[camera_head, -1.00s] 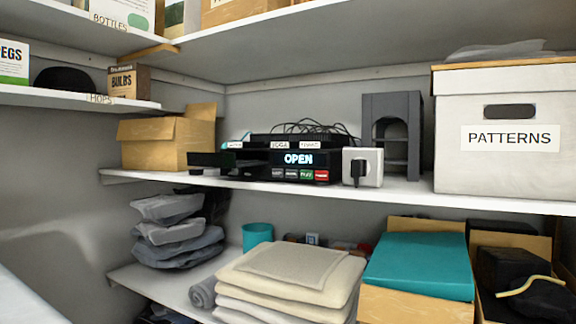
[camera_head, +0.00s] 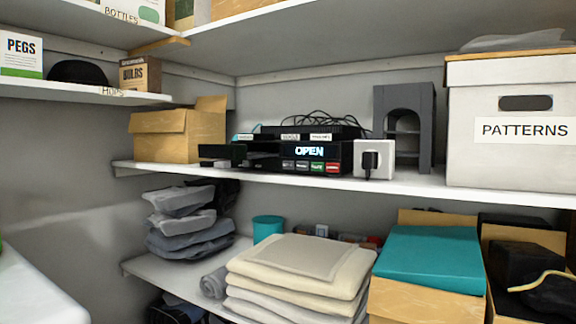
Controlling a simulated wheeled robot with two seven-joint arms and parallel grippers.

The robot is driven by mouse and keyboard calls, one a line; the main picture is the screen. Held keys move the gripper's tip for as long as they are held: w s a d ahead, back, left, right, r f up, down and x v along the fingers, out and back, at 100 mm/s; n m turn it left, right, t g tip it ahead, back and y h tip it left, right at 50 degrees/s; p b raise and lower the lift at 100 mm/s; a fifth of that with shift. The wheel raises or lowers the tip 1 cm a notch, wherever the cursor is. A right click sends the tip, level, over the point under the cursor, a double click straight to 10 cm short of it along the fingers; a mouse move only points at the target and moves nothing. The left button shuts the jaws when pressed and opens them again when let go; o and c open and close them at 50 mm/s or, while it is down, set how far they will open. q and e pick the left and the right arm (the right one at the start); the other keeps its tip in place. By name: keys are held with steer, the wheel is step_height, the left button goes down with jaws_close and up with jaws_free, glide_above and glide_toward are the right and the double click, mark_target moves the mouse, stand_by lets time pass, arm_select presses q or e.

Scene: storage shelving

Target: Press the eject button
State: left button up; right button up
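A black media player (camera_head: 270,158) sits on the middle shelf, with a lit display (camera_head: 309,151) that reads "OPEN". Its disc tray (camera_head: 222,153) seems to stick out to the left. A row of small buttons sits under the display: dark ones at left, then a green button (camera_head: 317,167) and a red button (camera_head: 333,168). The button labels are too small to read, so I cannot tell which one is eject. Neither of my grippers is in view.
A white socket box with a black plug (camera_head: 371,160) stands right of the player, before a grey arched stand (camera_head: 404,128). A cardboard box (camera_head: 178,135) is at left and the "PATTERNS" box (camera_head: 510,166) at right. Folded cloths (camera_head: 300,262) lie below. A white surface (camera_head: 35,290) is at lower left.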

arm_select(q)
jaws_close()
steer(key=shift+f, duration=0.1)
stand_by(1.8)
